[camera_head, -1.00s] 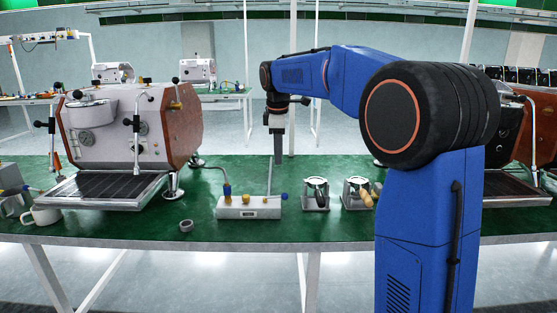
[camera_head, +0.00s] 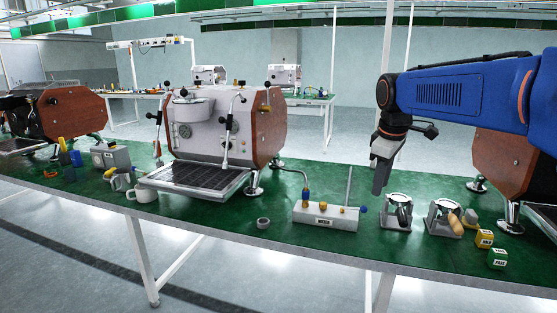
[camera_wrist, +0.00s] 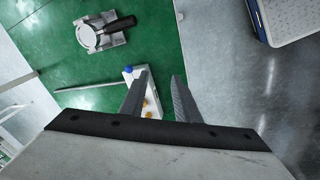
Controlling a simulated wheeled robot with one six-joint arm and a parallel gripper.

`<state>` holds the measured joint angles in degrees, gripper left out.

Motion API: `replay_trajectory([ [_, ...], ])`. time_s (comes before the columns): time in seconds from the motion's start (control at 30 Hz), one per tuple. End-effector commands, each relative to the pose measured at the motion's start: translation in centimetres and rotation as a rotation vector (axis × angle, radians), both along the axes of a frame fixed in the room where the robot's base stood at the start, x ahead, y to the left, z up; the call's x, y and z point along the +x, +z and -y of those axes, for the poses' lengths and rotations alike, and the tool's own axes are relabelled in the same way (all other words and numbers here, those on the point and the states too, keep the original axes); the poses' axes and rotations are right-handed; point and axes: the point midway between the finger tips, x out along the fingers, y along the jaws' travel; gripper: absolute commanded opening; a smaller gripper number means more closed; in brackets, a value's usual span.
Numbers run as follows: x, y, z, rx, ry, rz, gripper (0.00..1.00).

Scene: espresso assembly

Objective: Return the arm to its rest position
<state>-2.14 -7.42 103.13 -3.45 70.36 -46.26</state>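My blue arm (camera_head: 455,92) reaches in from the right in the head view, its forearm roughly level. My gripper (camera_head: 380,190) hangs down from it above the green table (camera_head: 285,235). In the wrist view my gripper (camera_wrist: 160,75) shows two grey fingers apart, with nothing held between them. In the wrist view this box (camera_wrist: 152,104) is partly hidden behind the fingers.
A white espresso machine (camera_head: 222,125) stands left of the gripper. A grey ring (camera_head: 263,223) and white mug (camera_head: 143,192) lie near the front edge.

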Motion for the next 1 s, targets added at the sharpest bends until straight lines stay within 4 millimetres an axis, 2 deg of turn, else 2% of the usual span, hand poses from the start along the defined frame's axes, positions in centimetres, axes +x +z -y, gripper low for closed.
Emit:
replay_trajectory([
  [0.03, -1.8, -0.2, 0.1, 0.012, -0.036, 0.012, 0.29],
  [0.27, -9.2, -2.3, 0.4, 0.076, -0.217, 0.057, 0.29],
  [0.6, -19.5, -7.5, 0.5, 0.181, -0.485, 0.117, 0.29],
  [0.8, -25.1, -11.6, 0.5, 0.248, -0.640, 0.149, 0.29],
  [1.0, -28.8, -15.0, 0.5, 0.300, -0.755, 0.171, 0.29],
])
